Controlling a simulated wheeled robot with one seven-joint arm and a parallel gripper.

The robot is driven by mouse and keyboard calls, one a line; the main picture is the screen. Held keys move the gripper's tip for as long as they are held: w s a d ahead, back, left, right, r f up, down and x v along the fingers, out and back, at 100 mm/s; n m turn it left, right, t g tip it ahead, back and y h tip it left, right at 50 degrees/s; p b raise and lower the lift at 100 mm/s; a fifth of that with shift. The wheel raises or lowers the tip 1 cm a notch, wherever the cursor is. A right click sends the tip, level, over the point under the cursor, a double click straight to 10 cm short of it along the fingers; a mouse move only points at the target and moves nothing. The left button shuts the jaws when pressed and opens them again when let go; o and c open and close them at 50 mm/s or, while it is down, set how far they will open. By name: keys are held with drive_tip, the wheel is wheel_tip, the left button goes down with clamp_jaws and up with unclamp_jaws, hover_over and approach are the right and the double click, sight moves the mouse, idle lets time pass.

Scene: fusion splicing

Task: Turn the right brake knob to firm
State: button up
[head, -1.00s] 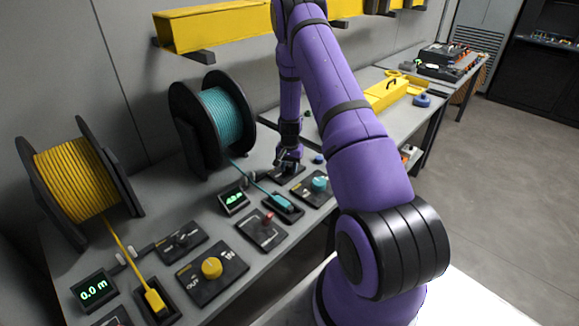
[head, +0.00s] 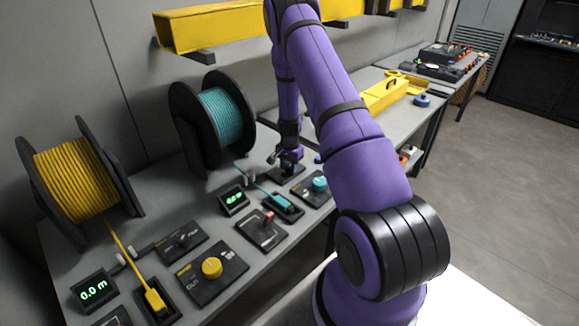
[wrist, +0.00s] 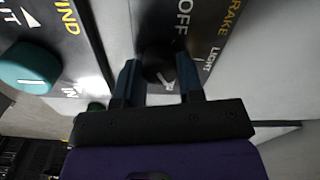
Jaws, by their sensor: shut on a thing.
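The right brake knob (wrist: 158,66) is a dark round knob with a white pointer mark, on a black panel (wrist: 215,25) lettered BRAKE, OFF and LIGHT. My gripper (wrist: 157,75) has one finger on each side of the knob and is shut on it. The white mark slants toward the lower right in the wrist view, away from OFF. The firm label cannot be seen there. In the head view my gripper (head: 289,163) is down at the brake panel (head: 280,175), right of the teal spool, and mostly covers the knob.
A teal wind knob (wrist: 28,66) is on the neighbouring panel. The teal spool (head: 222,115) stands behind a small green-lit display (head: 233,199). A red-tipped switch panel (head: 262,230), a yellow knob (head: 212,267) and a yellow spool (head: 75,175) are nearer.

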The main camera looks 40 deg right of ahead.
drive_tip(key=o, duration=0.9)
drive_tip(key=shift+o, duration=0.2)
wheel_tip(320, 180, up, 11)
drive_tip(key=shift+f, duration=0.1)
